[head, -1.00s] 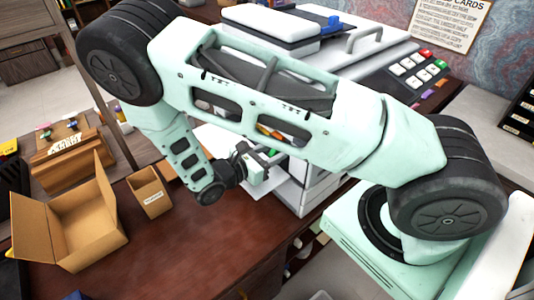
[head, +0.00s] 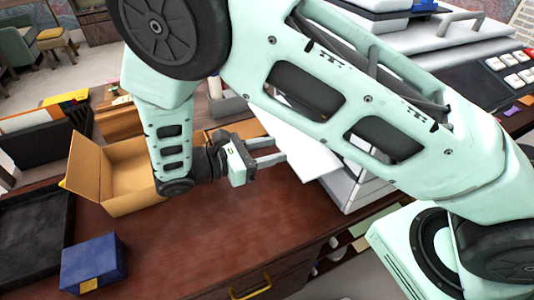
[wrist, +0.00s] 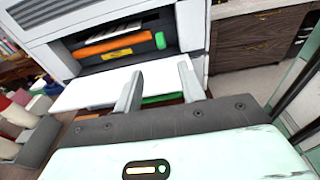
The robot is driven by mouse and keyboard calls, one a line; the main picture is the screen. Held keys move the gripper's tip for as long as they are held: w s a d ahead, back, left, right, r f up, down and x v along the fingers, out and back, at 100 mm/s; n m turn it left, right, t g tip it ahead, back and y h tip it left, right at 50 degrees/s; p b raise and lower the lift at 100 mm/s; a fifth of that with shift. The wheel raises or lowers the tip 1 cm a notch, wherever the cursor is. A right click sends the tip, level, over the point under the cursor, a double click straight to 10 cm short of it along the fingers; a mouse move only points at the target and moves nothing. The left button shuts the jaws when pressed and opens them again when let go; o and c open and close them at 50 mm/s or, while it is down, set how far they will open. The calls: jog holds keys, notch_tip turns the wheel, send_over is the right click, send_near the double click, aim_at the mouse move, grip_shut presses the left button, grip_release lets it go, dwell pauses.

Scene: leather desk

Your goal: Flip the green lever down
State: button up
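The printer's open front shows in the wrist view, with an orange cartridge (wrist: 118,45) inside. A small upright green piece (wrist: 160,40), which looks like the lever, stands at the cartridge's right end. The white front flap (wrist: 98,88) is folded down below the opening. A second green piece (wrist: 160,99) shows low between my fingers, partly hidden; I cannot tell what it is. My gripper (wrist: 159,72) is open and empty, pointing at the opening, its fingers apart from the upright green piece. In the head view, my gripper (head: 282,151) is beside the white printer (head: 372,188); the lever is hidden there.
An open cardboard box (head: 122,170) stands left of my gripper. A blue box (head: 94,262) and a black tray (head: 35,228) lie at the desk's left. Bare brown desk (head: 210,230) lies in front of my gripper. A dark wooden drawer cabinet (wrist: 262,45) shows beyond the printer.

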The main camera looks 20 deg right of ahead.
jog(key=shift+a+r, duration=0.1)
jog(key=shift+a, duration=0.15)
